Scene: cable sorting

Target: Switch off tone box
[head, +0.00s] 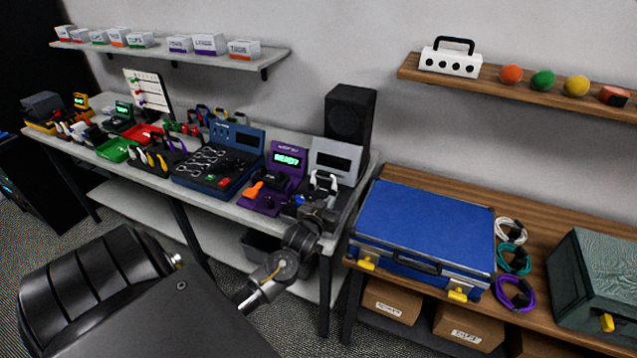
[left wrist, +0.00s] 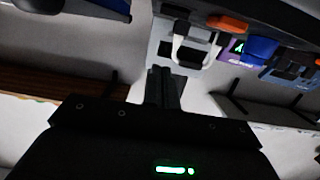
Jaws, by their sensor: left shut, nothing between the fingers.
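No label that I can read says tone box. A grey device (head: 335,159) with a dark display and a white loop on its front stands at the right end of the long bench. My left gripper (head: 320,212) is just in front of its lower part, partly overlapping it in the head view. In the left wrist view the shut, empty fingers (left wrist: 163,88) point towards the grey device (left wrist: 163,48) and its white loop (left wrist: 178,44). Contact cannot be told. Left of it is a purple device (head: 288,159) with a lit green READY screen. My right gripper is not in view.
A blue tester (head: 236,137) and tools crowd the bench leftwards. A black speaker (head: 350,112) stands behind the grey device. A blue case (head: 425,220), coiled cables (head: 513,258) and a green-grey box (head: 597,270) occupy the wooden table at right. A shelf (head: 190,56) hangs above.

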